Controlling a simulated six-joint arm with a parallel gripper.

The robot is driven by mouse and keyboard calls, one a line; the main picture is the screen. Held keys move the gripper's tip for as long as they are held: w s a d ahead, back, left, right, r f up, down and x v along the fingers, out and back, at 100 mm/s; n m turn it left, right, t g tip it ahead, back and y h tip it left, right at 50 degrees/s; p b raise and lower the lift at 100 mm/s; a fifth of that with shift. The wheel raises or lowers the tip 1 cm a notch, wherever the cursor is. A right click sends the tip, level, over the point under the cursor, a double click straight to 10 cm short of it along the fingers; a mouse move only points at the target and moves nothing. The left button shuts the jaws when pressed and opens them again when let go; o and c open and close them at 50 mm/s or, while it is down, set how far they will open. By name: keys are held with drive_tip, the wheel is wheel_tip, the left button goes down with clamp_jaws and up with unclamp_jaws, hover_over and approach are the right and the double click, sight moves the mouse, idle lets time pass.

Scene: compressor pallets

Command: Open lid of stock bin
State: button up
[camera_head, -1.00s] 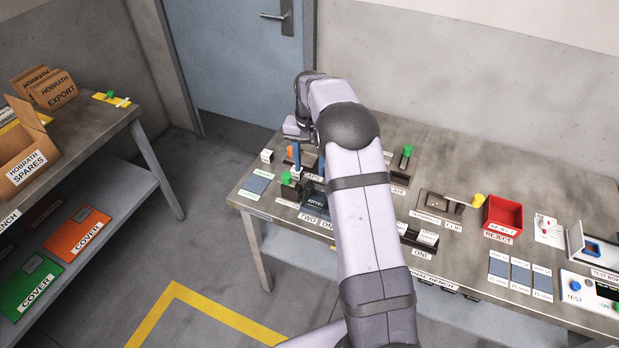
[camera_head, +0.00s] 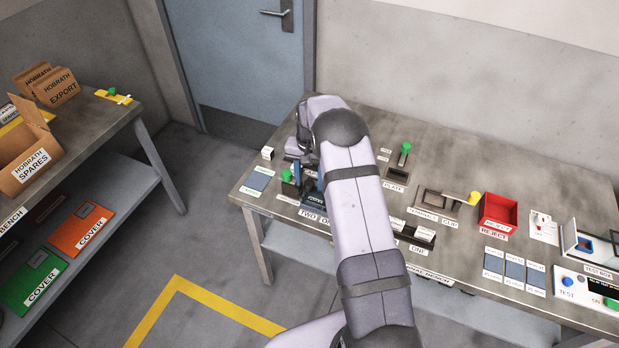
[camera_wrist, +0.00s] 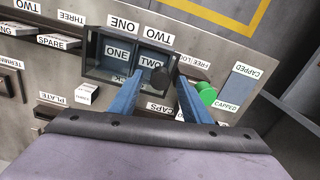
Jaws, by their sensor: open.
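The stock bin (camera_wrist: 101,73) is a dark box with compartments labelled ONE and TWO, seen in the wrist view.
A green-topped part (camera_wrist: 206,94) stands close beside my right finger in the wrist view. A blue pad (camera_wrist: 240,80) marked CAPPED lies farther right. In the head view, a red reject bin (camera_head: 499,213) and a test box (camera_head: 597,248) stand right on the bench (camera_head: 450,165).

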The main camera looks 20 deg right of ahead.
clamp_jaws()
drive_tip(key=shift+r, duration=0.1)
drive_tip(key=shift+r, duration=0.1)
